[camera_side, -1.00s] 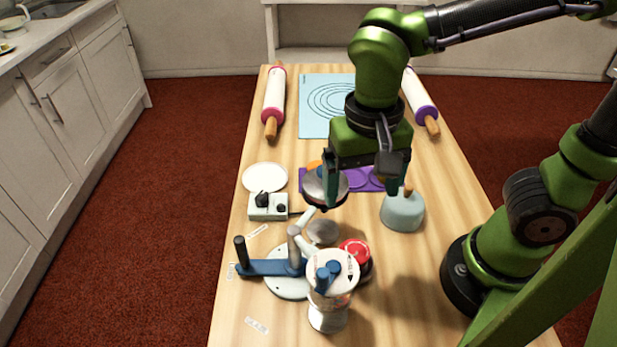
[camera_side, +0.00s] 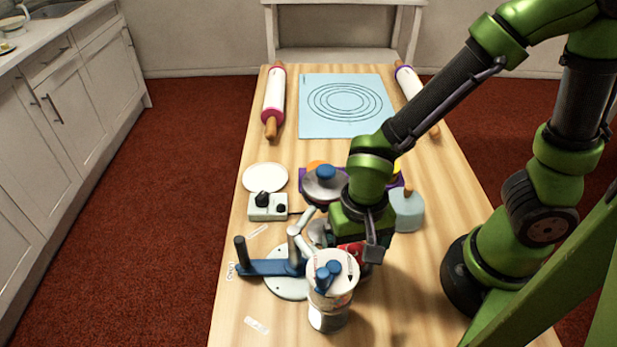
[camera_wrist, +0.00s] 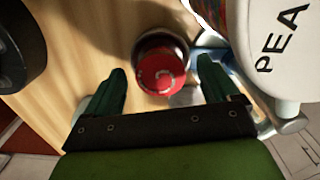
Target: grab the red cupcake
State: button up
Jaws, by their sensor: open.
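The red cupcake (camera_wrist: 160,74) shows in the wrist view with a round red top and a dark base. It lies between and slightly beyond my gripper's two dark green fingers (camera_wrist: 162,68), with a visible gap on each side. My gripper is open and empty. In the side view my gripper (camera_side: 358,243) is low over the table. Only a bit of the red top (camera_side: 350,248) shows there, as my gripper and a jar hide the rest.
A jar with a white, blue-handled lid (camera_side: 333,270) stands close in front of the gripper. A turntable with a blue arm (camera_side: 268,268) is on the left. A domed grey lid (camera_side: 324,185) and a pale blue dome (camera_side: 407,210) stand behind. The front right table is clear.

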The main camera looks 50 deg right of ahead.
jog(key=shift+f, duration=0.35)
jog(key=shift+r, duration=0.1)
jog(key=c, duration=1.2)
